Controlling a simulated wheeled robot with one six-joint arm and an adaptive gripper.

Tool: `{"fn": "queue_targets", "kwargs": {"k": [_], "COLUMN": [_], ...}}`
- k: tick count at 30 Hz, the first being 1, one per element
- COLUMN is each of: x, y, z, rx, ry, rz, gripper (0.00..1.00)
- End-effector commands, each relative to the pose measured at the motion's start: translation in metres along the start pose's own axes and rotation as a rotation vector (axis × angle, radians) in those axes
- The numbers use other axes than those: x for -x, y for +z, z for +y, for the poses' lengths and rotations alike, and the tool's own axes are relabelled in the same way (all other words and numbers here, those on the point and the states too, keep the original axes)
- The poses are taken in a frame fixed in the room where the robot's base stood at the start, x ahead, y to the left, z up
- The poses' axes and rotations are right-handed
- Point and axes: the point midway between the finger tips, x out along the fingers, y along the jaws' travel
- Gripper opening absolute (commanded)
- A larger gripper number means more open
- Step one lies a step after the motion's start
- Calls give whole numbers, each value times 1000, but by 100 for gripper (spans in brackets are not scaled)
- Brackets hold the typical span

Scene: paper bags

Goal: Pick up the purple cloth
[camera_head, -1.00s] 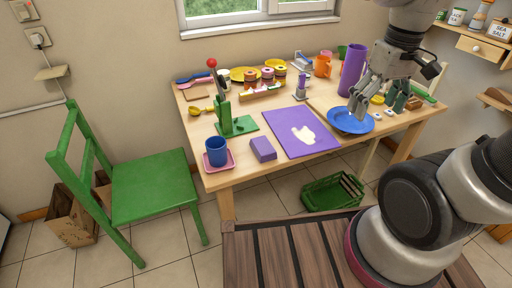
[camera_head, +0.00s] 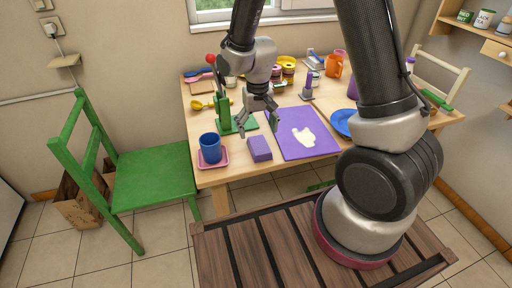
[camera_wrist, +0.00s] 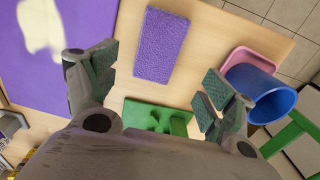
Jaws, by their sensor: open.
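A small purple textured block (camera_head: 259,148), which looks like a folded cloth or sponge, lies on the table near its front edge. It shows in the wrist view (camera_wrist: 161,46) at top centre, beyond and between my fingertips. A flat purple sheet (camera_head: 318,145) with a pale patch lies just right of it; part shows at the wrist view's left (camera_wrist: 20,75). My gripper (camera_head: 257,126) is open and empty, pointing down above the table behind the block. Its spread fingers (camera_wrist: 157,88) are apart from the block.
A green press-like stand (camera_head: 224,118) with a red knob is beside my gripper; its base (camera_wrist: 160,117) lies below my fingers. A blue plate (camera_head: 342,122) lies to the right, partly hidden by my arm.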

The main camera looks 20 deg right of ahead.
Motion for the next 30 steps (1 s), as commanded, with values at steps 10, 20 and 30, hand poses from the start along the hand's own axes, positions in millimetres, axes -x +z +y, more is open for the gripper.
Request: {"fn": "queue_targets", "kwargs": {"k": [10,20,30], "x": [-50,-70,-70], "y": [8,7,7], "z": [4,4,4], "rx": [0,1,1], "ry": [3,1,1], "rz": [-7,-2,-3], "gripper": [83,83,38]}}
